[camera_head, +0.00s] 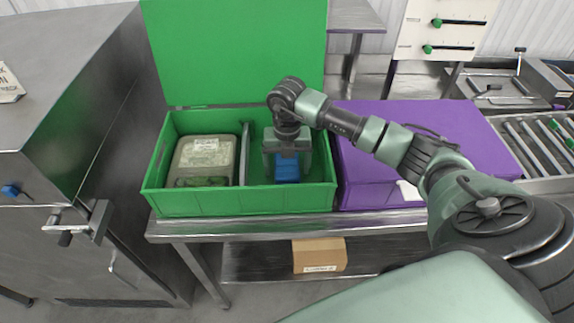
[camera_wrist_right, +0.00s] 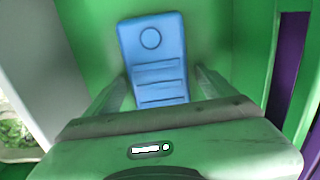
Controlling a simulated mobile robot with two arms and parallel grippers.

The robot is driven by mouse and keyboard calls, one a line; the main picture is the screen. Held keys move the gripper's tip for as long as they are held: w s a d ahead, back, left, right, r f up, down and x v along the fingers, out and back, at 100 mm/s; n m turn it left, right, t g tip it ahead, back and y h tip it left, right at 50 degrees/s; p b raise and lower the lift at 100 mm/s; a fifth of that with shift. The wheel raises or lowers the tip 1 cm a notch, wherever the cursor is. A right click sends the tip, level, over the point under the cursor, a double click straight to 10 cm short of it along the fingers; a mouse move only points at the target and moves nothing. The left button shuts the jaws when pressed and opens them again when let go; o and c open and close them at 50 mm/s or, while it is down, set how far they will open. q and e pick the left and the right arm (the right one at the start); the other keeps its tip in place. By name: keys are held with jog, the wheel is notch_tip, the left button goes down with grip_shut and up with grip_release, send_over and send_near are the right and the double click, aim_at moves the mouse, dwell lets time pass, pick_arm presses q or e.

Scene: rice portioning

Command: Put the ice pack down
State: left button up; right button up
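The blue ice pack (camera_head: 287,170) is in the right compartment of the open green box (camera_head: 250,203). In the right wrist view the ice pack (camera_wrist_right: 152,60) appears to lie flat against the green surface, with its near end hidden by the gripper. My right gripper (camera_head: 287,158) reaches down into that compartment, over the pack. In the right wrist view its fingers (camera_wrist_right: 160,75) stand apart on either side of the pack. A gap shows at the right finger; the left finger is very close, and contact there cannot be told. My left gripper is not in view.
A grey divider (camera_head: 245,153) splits the green box. A container with a translucent lid (camera_head: 203,155) fills the left compartment. The green lid (camera_head: 235,50) stands open behind. A closed purple box (camera_head: 440,120) is beside it. A cardboard box (camera_head: 320,255) sits on the lower shelf.

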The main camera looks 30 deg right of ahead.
aim_at(287, 165)
jog(key=shift+r, duration=0.2)
notch_tip(287, 165, up, 12)
jog(key=b, duration=0.2)
jog(key=shift+f, duration=0.2)
dwell(0.5)
